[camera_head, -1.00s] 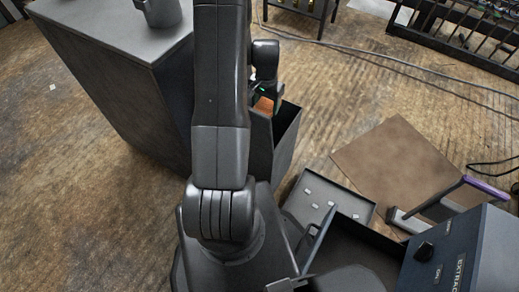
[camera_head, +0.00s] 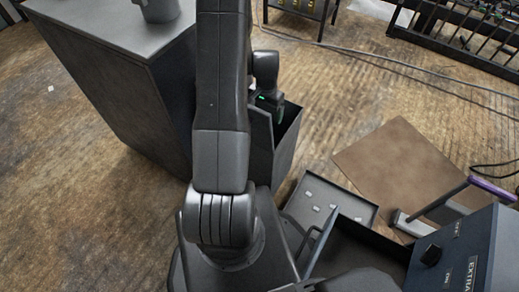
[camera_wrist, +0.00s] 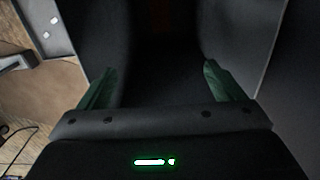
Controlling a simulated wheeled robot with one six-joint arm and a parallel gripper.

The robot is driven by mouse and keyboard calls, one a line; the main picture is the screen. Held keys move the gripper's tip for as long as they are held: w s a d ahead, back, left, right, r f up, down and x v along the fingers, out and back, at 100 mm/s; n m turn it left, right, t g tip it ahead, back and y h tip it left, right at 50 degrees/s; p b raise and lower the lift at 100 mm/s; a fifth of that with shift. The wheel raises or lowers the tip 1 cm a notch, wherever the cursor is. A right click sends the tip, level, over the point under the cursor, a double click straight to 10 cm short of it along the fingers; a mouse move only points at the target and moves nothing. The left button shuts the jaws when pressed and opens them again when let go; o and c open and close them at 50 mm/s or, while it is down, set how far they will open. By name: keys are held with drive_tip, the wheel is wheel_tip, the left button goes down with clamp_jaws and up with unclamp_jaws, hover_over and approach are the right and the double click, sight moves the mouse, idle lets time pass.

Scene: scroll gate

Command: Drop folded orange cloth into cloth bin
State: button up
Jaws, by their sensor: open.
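The cloth bin (camera_head: 284,138) is a tall dark open-topped box beside the grey cabinet in the head view. Its dark wall also shows in the wrist view (camera_wrist: 238,38). My gripper (camera_head: 270,104) is at the bin's mouth, partly behind my arm. In the wrist view my gripper (camera_wrist: 158,74) points down into the dark bin, its two green fingers apart with nothing between them. A faint reddish-brown patch, probably the orange cloth (camera_wrist: 184,12), shows deep in the bin's shadow. The cloth is not visible in the head view.
A grey cabinet (camera_head: 105,42) with a grey pot (camera_head: 160,8) on top stands left of the bin. A shallow tray (camera_head: 325,198), a brown mat (camera_head: 400,160) and a dark blue machine (camera_head: 455,255) lie to the right. Open wooden floor lies beyond the bin.

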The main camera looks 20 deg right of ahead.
wheel_tip(320, 180, up, 14)
drive_tip(key=p, duration=0.3)
drive_tip(key=shift+f, duration=0.1)
wheel_tip(320, 180, down, 10)
drive_tip(key=shift+b, duration=0.3)
idle(0.8)
drive_tip(key=shift+f, duration=0.1)
